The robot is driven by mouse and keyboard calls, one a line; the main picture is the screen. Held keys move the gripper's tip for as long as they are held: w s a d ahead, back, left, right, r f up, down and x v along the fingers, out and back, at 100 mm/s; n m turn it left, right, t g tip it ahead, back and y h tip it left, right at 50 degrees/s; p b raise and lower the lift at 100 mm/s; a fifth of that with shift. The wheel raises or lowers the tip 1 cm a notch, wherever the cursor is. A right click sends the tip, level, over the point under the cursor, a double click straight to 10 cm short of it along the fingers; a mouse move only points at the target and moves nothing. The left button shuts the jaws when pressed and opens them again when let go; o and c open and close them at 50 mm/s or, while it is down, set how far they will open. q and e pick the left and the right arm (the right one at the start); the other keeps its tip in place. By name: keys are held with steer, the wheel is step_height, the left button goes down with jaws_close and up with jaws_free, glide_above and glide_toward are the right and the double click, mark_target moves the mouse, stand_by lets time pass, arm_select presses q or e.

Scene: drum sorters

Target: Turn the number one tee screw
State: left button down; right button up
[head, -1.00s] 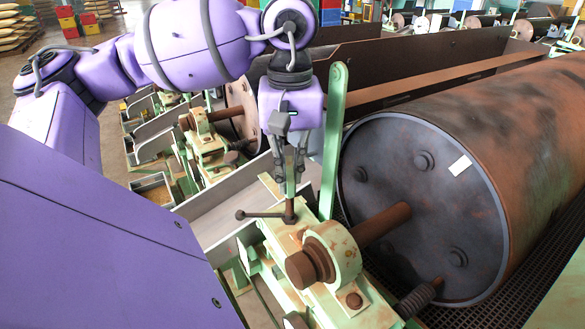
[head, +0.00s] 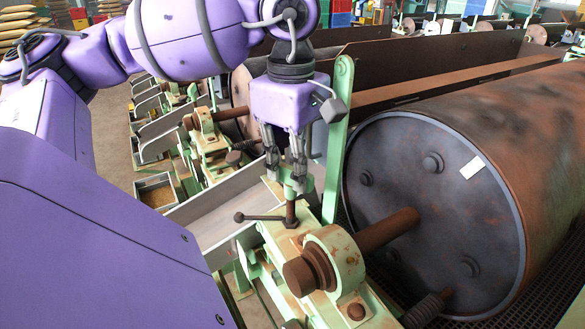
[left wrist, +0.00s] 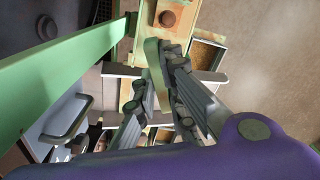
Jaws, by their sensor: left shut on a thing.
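The tee screw (head: 291,208) stands upright on the near green bearing frame, with a rusty stem and a pale green crossbar at its top. No number is readable on it. My left gripper (head: 287,181) comes down from above and is shut on the crossbar. In the left wrist view, the crossbar (left wrist: 155,72) lies between the two fingers of the gripper (left wrist: 156,88). The fingers hide part of the bar. My right gripper is not in view.
A dark lever (head: 262,218) with a ball end sticks out left of the stem. A rusty shaft (head: 388,230) runs through the bearing ring (head: 345,252) to the large drum (head: 430,205). A green upright bar (head: 337,140) stands close to the right of my gripper.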

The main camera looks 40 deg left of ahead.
arm_select(q)
steer(key=n+b, duration=0.1)
steer(key=n, duration=0.6)
steer(key=shift+d+f, duration=0.1)
stand_by(0.4)
steer(key=shift+s, duration=0.1)
steer(key=c, duration=1.8)
jaws_free()
steer(key=shift+d, duration=0.1)
steer(key=shift+r, duration=0.4)
step_height(320, 180, up, 11)
steer(key=shift+d+r, duration=0.1)
steer(key=shift+r, duration=0.1)
